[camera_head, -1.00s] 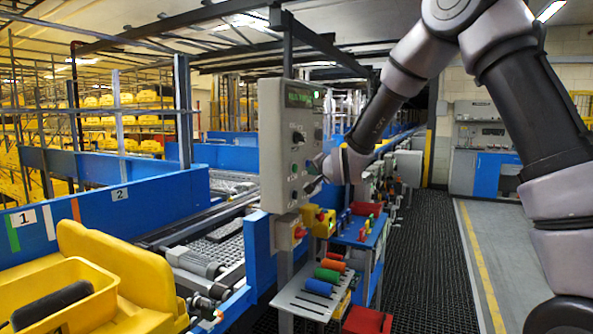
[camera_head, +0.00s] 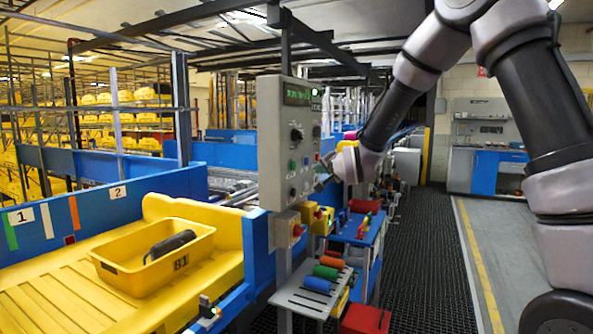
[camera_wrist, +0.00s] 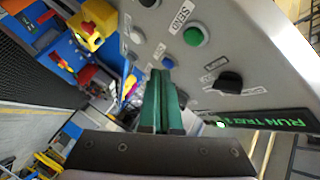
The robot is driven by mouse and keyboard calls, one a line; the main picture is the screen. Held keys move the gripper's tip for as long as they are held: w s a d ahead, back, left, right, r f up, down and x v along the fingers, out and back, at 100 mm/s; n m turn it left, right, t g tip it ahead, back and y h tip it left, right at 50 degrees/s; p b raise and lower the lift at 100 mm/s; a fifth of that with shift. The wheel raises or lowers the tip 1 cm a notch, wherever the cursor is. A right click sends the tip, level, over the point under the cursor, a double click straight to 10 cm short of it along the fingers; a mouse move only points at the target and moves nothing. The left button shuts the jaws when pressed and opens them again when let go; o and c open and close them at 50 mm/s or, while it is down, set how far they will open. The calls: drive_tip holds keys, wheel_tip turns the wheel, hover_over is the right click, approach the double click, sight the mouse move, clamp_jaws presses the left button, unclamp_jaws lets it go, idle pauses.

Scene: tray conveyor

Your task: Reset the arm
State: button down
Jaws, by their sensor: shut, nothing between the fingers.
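My gripper (camera_head: 323,178) is at the right side of the grey control panel (camera_head: 283,125) in the head view. In the wrist view its two green fingers (camera_wrist: 161,103) are shut together and empty. They point toward the panel's lower buttons, near a green button (camera_wrist: 193,36) and a white-grey button (camera_wrist: 137,37). I cannot tell whether the fingertips touch the panel. A black knob (camera_wrist: 229,82) and a lit green display (camera_wrist: 265,122) also show on the panel.
A yellow tray (camera_head: 200,238) marked B1 holds a dark object on the yellow slatted conveyor (camera_head: 60,300) at left. Below the panel are a red-and-yellow switch box (camera_head: 297,231) and a shelf (camera_head: 300,296) with coloured cylinders. The dark floor matting (camera_head: 430,270) at right is clear.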

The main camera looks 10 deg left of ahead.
drive_tip(key=s+d+r+g+h, duration=0.1)
drive_tip(key=s+d+r, duration=0.25)
drive_tip(key=d, duration=0.25)
drive_tip(key=s+d+r+n+g+h, duration=0.1)
drive_tip(key=s+d+r+h, duration=0.15)
drive_tip(key=s+d, duration=0.35)
drive_tip(key=s+d+r+g+h, duration=0.1)
drive_tip(key=s+d+r, duration=0.2)
drive_tip(key=d, duration=0.4)
drive_tip(key=s+d+g, duration=0.1)
drive_tip(key=s+d, duration=0.3)
drive_tip(key=s, duration=0.7)
drive_tip(key=s+d+n+g, duration=0.1)
drive_tip(key=s+d, duration=0.4)
drive_tip(key=s, duration=0.6)
drive_tip(key=shift+s+d+f+g, duration=0.2)
drive_tip(key=shift+f+g, duration=0.25)
drive_tip(key=shift+g, duration=0.35)
idle(3.1)
